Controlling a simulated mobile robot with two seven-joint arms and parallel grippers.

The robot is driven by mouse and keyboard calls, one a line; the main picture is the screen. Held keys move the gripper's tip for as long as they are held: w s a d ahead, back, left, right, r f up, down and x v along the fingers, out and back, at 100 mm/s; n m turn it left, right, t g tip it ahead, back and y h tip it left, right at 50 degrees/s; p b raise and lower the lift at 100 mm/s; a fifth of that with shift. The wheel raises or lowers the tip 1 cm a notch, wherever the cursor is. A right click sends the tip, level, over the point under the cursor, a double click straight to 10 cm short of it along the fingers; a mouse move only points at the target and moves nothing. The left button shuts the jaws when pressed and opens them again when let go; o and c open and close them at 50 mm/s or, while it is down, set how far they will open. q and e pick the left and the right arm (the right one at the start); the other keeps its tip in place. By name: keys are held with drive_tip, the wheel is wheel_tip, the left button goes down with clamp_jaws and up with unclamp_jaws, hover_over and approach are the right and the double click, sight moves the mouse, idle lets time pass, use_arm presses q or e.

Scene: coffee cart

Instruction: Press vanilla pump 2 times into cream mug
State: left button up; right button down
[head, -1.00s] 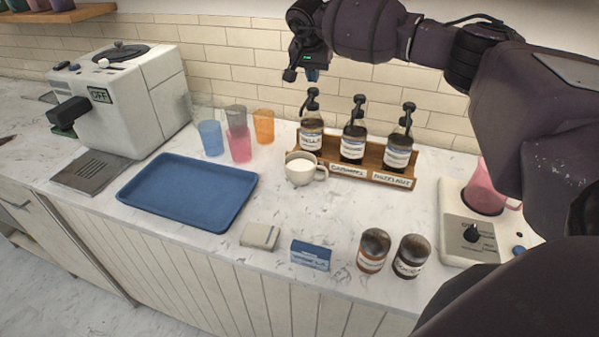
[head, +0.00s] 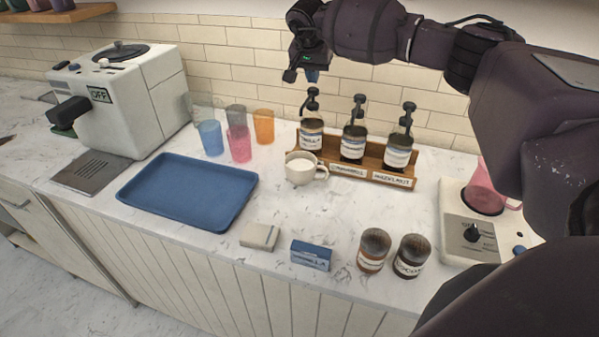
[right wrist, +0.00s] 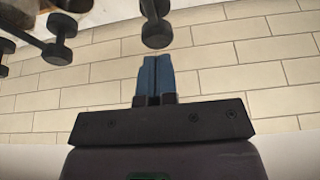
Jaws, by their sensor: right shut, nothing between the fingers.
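The vanilla bottle (head: 311,135) stands at the left end of the wooden rack. Its black pump (head: 312,98) is upright. The cream mug (head: 299,170) stands upright in front of this bottle, with its handle to the right and pale contents showing. My right gripper (head: 311,76) is shut and empty, pointing down just above the vanilla pump head. In the right wrist view its blue fingers (right wrist: 154,75) are together, and a black pump head (right wrist: 156,36) shows just beyond their tips. I cannot tell whether they touch. My left gripper is not in view.
Two other pump bottles, caramel (head: 353,145) and hazelnut (head: 398,152), share the wooden rack (head: 333,163). Coloured cups (head: 239,145) stand left of it. A blue tray (head: 188,190) lies further left. Two jars (head: 373,250) and small boxes (head: 311,256) line the front.

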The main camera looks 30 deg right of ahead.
sight(313, 89)
drive_tip(key=shift+f+b, duration=0.5)
drive_tip(key=shift+f, duration=1.05)
drive_tip(key=shift+r+p, duration=0.35)
drive_tip(key=shift+r, duration=0.25)
drive_tip(key=shift+r+p, duration=0.5)
drive_tip(key=shift+r, duration=0.45)
drive_tip(key=shift+f, duration=0.3)
drive_tip(key=shift+f+b, duration=0.3)
drive_tip(key=shift+f, duration=0.05)
